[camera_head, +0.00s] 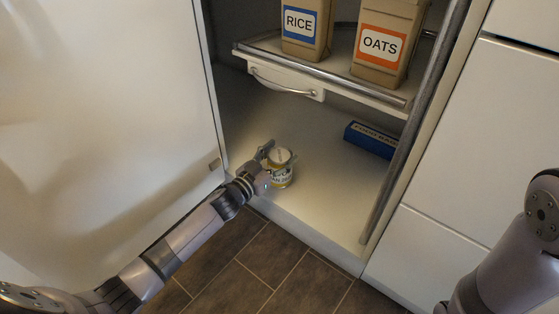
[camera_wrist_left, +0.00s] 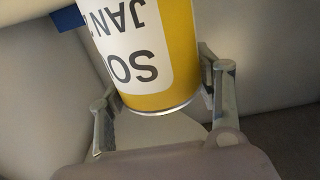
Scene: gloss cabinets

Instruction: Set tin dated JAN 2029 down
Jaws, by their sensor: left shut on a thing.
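The tin (camera_head: 281,168) is yellow with a white label and is at the front left of the cabinet's bottom floor (camera_head: 320,200). In the left wrist view the tin (camera_wrist_left: 160,60) shows upside-down print, with "JAN" and part of "SO" readable; the year is cut off. My left gripper (camera_head: 266,158) is shut on the tin, one finger on each side of it, as the left wrist view (camera_wrist_left: 160,92) shows. I cannot tell whether the tin's base touches the floor. Of my right arm only a part shows at the right edge; its gripper is out of view.
A shelf (camera_head: 370,88) above holds a RICE bag (camera_head: 306,25) and an OATS bag (camera_head: 385,42). A small drawer with a handle (camera_head: 285,82) hangs under it. A blue box (camera_head: 372,139) lies at the back right. An open white door (camera_head: 110,100) stands left. The floor's middle is clear.

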